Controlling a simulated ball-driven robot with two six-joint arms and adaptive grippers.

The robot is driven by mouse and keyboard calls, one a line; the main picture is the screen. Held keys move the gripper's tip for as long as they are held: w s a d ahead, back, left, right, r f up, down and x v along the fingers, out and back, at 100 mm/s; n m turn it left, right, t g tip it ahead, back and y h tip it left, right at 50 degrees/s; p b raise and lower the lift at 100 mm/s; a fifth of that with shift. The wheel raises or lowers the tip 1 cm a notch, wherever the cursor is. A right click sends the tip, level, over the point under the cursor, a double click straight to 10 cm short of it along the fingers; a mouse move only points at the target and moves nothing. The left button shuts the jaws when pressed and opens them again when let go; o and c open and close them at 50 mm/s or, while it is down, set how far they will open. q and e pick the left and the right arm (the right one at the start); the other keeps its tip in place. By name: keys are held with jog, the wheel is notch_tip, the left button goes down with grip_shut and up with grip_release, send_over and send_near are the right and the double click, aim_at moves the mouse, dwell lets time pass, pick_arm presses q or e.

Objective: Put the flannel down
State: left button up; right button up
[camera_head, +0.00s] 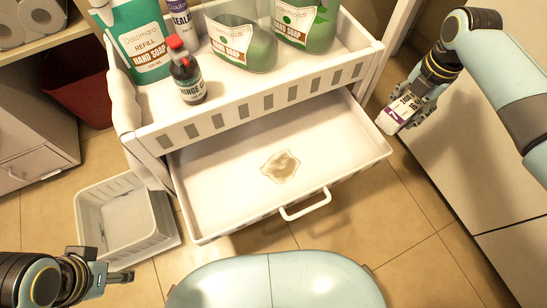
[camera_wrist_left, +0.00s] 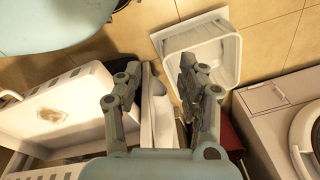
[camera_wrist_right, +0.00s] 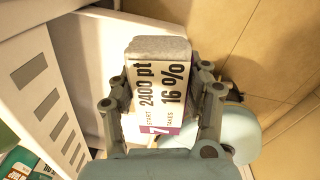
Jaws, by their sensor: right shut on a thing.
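The thing I take to be the flannel (camera_head: 398,112) is a small grey-white block with a printed label and a purple patch. In the right wrist view the flannel (camera_wrist_right: 158,88) sits between both fingers, its label facing the camera. My right gripper (camera_head: 409,104) is shut on it and holds it in the air, right of the white cart's pulled-out drawer (camera_head: 225,205). My left gripper (camera_head: 128,276) is low at the left of the head view. In the left wrist view its fingers (camera_wrist_left: 160,72) stand apart with nothing between them.
The drawer holds only a flat brownish patch (camera_head: 281,166). The white cart's top tray (camera_head: 270,92) carries soap bottles (camera_head: 245,45) and a small dark bottle (camera_head: 188,78). A white basket (camera_head: 82,205) stands on the tiled floor at left. Pale cabinet fronts (camera_head: 430,170) are at right.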

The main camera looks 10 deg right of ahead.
notch_tip(320, 180, down, 5)
jog(key=s+d+n+b, duration=0.1)
jog(key=n+b, duration=0.1)
pick_arm(q)
jog(key=w+d+r+t+b, duration=0.2)
jog(key=w+d+r+b, duration=0.1)
jog(key=w+r+b, duration=0.3)
pick_arm(e)
send_over(342, 143)
jog(key=f, duration=0.7)
jog(key=shift+s+f, duration=0.2)
jog(key=shift+f, duration=0.05)
notch_tip(342, 143, down, 3)
jog(key=shift+b, duration=1.25)
jog(key=shift+f, duration=0.15)
pick_arm(q)
jog(key=f+t, duration=0.2)
jog(key=w+f+t+h, duration=0.1)
jog(key=f+t, duration=0.1)
jog(key=shift+w+d+f, duration=0.15)
jog(key=shift+f, duration=0.05)
pick_arm(e)
jog(key=shift+w, duration=0.1)
